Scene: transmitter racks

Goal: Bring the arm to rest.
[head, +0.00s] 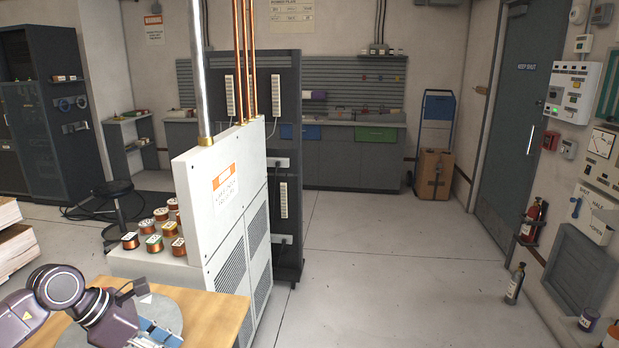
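My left arm comes in at the lower left over a wooden table (222,316). My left gripper (160,336), with blue parts, is low at the bottom edge of the head view, above or on a round grey disc (172,313) on the table. The frame's edge cuts the gripper off, so I cannot tell whether it is open or shut. No object shows clearly in it. My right arm and gripper are out of view.
A white cabinet (222,205) with copper pipes stands just behind the table. Copper coils (154,243) sit on a ledge beside it. Wall panels and bottles (515,284) line the right. The middle floor (380,265) is clear, with a cardboard box (433,174) at the back.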

